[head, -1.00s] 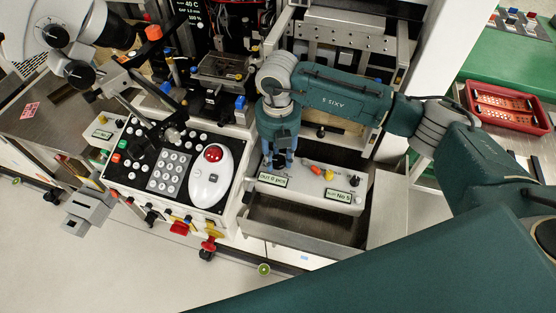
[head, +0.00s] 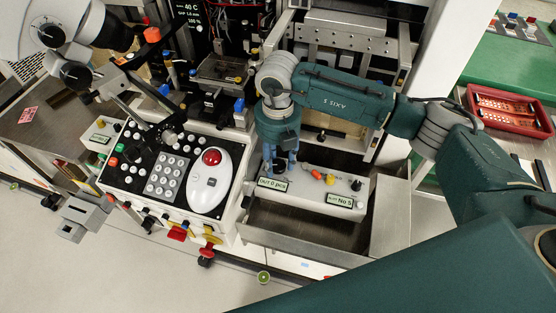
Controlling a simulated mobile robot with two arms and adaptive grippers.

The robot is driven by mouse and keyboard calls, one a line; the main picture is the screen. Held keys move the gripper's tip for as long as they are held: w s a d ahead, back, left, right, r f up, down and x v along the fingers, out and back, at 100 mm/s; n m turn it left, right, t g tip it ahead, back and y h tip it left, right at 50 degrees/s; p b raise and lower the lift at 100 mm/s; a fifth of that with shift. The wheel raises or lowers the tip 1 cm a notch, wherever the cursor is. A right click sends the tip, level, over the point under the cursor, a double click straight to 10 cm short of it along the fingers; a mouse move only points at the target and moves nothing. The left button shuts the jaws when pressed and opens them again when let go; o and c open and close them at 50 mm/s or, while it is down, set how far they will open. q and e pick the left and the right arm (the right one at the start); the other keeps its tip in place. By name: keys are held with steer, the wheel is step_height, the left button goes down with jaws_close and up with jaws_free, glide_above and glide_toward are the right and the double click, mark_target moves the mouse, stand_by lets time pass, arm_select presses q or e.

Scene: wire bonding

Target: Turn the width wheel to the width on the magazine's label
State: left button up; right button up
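My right gripper (head: 281,164) points down at the left end of a pale control box. Its blue fingers stand on both sides of a dark round knob there, which may be the width wheel; the fingers hide most of it. I cannot tell whether they touch or grip it. The box's front carries a green-lit display reading "OUT 0 pcs" (head: 273,184) and another ending in "No 5" (head: 340,200). A black knob (head: 356,185) stands free at the box's right end. I see no readable magazine label.
Left of the box is a black panel with a keypad (head: 164,174) and a white mouse-like device (head: 209,182). Orange and yellow knobs (head: 330,179) stand close to the right of my gripper. A metal tray (head: 300,232) lies below the box. A red basket (head: 510,108) is far right.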

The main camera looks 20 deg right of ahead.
mark_target(278, 164)
step_height(278, 164, up, 12)
stand_by(0.7)
stand_by(0.4)
